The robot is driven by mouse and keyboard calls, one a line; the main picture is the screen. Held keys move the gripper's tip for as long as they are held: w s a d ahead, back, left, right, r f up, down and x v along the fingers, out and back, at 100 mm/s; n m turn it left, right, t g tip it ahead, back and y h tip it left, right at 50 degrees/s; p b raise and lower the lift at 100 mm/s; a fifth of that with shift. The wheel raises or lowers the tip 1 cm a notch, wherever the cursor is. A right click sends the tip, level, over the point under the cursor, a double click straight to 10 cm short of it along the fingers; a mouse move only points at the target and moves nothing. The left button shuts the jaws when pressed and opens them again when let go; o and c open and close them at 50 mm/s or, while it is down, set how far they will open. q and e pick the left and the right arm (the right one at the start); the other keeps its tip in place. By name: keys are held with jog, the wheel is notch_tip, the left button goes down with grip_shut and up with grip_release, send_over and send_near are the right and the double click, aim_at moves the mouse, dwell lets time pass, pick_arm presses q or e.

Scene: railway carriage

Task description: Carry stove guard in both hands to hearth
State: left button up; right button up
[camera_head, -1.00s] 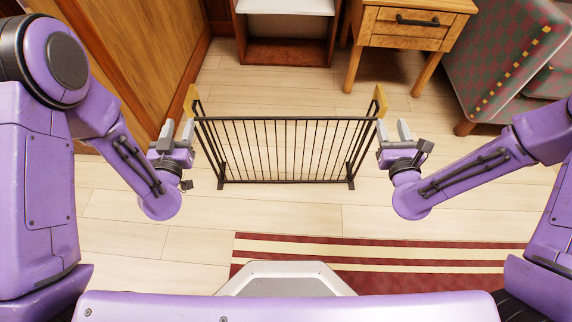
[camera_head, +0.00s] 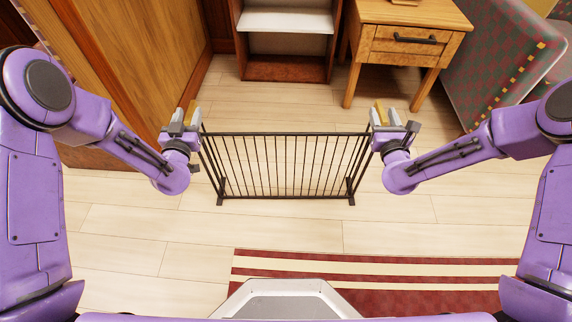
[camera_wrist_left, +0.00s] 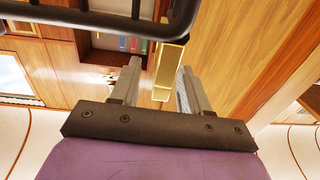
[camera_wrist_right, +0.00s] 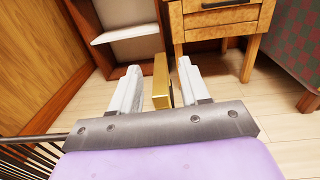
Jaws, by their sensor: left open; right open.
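The stove guard (camera_head: 285,165) is a black barred metal frame standing upright on the wooden floor in front of me, with a brass handle at each top end. My left gripper (camera_head: 184,115) is open at the guard's left end. In the left wrist view the left brass handle (camera_wrist_left: 169,70) sits between its open fingers (camera_wrist_left: 160,85). My right gripper (camera_head: 389,115) is open at the right end. In the right wrist view the right brass handle (camera_wrist_right: 161,80) stands between its open fingers (camera_wrist_right: 160,88), with gaps on both sides. The hearth is not clearly identifiable.
An open shelf cabinet (camera_head: 287,68) and a wooden side table with a drawer (camera_head: 408,40) stand behind the guard. A patterned seat (camera_head: 505,60) is at the right, a wood panel (camera_head: 130,65) at the left. A red striped rug (camera_head: 400,285) lies nearer me. Floor around the guard is clear.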

pick_arm(q)
jog(key=shift+w, duration=0.5)
pick_arm(e)
jog(key=shift+w, duration=0.55)
pick_arm(q)
grip_shut()
pick_arm(e)
grip_shut()
dwell(0.3)
